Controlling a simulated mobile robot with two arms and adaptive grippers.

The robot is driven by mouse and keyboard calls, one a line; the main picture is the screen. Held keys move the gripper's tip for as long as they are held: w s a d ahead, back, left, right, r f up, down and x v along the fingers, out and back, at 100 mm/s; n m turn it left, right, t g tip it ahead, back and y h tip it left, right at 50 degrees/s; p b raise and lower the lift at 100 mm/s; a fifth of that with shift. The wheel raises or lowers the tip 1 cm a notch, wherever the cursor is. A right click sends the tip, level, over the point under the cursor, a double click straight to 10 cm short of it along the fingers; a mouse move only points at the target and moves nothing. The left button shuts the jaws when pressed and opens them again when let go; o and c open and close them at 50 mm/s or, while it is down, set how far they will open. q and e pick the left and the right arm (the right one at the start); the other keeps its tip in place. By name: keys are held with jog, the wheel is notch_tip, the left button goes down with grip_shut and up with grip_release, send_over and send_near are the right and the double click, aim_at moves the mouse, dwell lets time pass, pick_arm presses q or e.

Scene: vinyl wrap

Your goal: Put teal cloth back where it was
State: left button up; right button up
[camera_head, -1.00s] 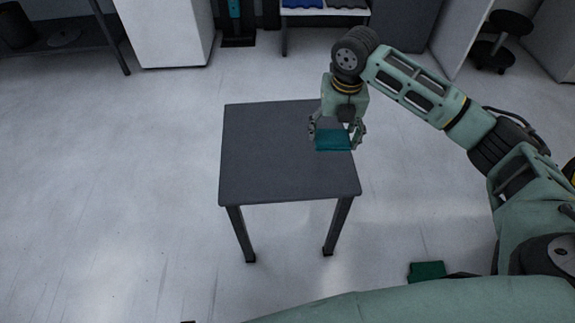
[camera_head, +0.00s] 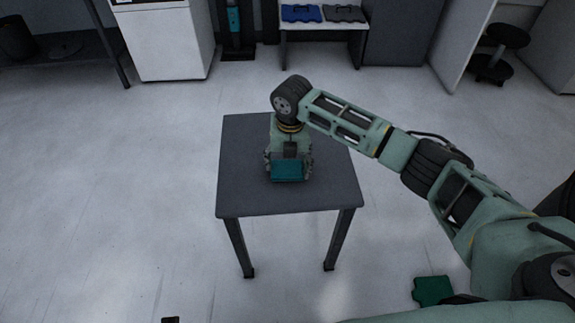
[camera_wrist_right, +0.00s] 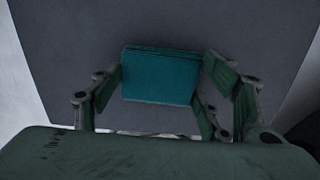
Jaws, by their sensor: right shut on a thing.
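The teal cloth (camera_head: 287,171) is a folded flat block over the middle of the dark table (camera_head: 240,196). I cannot tell whether the cloth touches the tabletop. My left gripper is not in view.
A white shelf (camera_head: 325,29) at the back holds a blue folded item (camera_head: 301,13) and a dark grey one (camera_head: 345,14). A white cabinet (camera_head: 166,45) stands at back left and a black stool (camera_head: 496,52) at back right.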

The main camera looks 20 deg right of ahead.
aim_at(289, 169)
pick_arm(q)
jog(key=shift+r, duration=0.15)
pick_arm(e)
jog(key=shift+f, duration=0.1)
jog(key=shift+f, duration=0.2)
jog(key=o, duration=1.1)
jog(key=shift+r, duration=0.15)
jog(key=shift+r, duration=0.4)
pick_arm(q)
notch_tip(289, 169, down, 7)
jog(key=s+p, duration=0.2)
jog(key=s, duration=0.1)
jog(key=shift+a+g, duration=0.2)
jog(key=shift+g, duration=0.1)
pick_arm(e)
jog(key=r, duration=1.1)
jog(key=shift+s+d+r, duration=0.15)
jog(key=shift+s, duration=0.25)
